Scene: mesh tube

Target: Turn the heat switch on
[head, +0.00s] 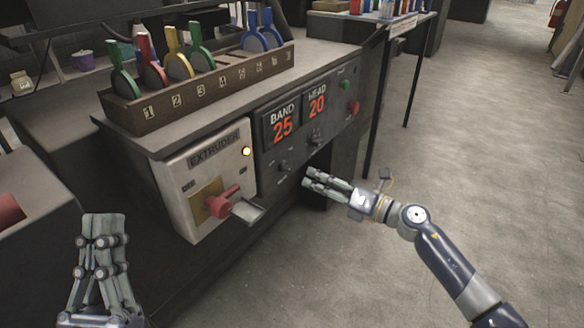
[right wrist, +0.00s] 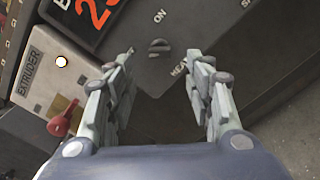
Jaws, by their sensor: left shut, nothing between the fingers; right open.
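The heat switch (head: 283,166) is a small dark knob on the dark control panel, below the orange BAND 25 display. In the right wrist view the knob (right wrist: 159,47) shows up close, with ON printed above it and HEAT printed to its lower right. My right gripper (head: 309,179) is open and empty, to the right of and slightly below the knob in the head view. In the right wrist view the knob lies ahead, between and beyond the open fingertips (right wrist: 165,58), apart from them. My left gripper (head: 103,218) is shut and empty at the lower left.
The white extruder box (head: 205,170) has a red switch (head: 222,203) and a lit lamp (head: 246,151). A second knob (head: 316,139) sits under the HEAD 20 display. A numbered wooden rack (head: 200,85) holds coloured tools above. Open floor (head: 470,150) lies right.

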